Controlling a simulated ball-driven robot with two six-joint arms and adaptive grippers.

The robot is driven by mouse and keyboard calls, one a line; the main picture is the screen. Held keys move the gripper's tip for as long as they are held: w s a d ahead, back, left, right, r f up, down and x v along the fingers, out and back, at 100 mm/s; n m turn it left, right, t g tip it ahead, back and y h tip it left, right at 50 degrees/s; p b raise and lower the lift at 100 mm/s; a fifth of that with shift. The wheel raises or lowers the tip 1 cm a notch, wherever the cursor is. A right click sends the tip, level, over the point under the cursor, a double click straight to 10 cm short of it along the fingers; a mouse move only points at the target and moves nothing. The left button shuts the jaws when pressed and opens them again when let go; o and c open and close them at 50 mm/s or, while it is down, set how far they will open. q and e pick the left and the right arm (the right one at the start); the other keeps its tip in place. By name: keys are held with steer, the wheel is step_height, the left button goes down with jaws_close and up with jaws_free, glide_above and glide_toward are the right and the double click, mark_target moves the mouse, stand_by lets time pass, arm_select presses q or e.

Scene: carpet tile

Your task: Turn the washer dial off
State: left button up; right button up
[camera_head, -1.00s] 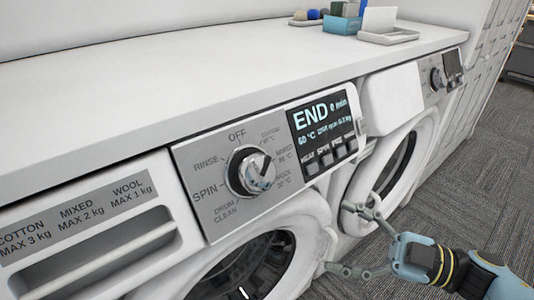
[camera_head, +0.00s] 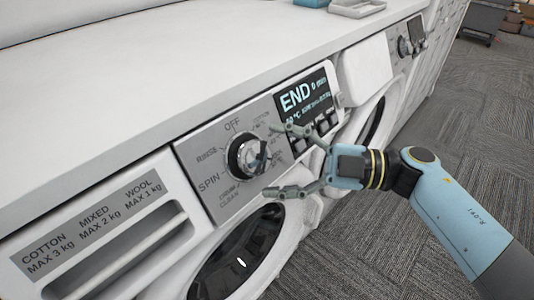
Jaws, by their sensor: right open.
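The washer dial (camera_head: 243,156) is a round silver and black knob on the grey control panel of the near washer. Labels such as OFF, RINSE and SPIN ring it, with OFF at the top. Its grip ridge points to the lower right, away from OFF. The display (camera_head: 305,96) reads END. My right gripper (camera_head: 277,160) is open in front of the panel, just right of the dial. Its upper finger is by the panel labels and its lower finger is below and right of the dial. It appears apart from the dial. My left gripper is not in view.
The detergent drawer (camera_head: 110,245) is left of the panel and the round door (camera_head: 238,250) is below it. A white worktop (camera_head: 150,85) runs above. A second washer (camera_head: 405,70) stands to the right. Carpet floor (camera_head: 440,110) lies open at the right.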

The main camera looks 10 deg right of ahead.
steer(key=shift+x, duration=1.05)
steer(key=shift+c, duration=0.3)
steer(key=c, duration=1.1)
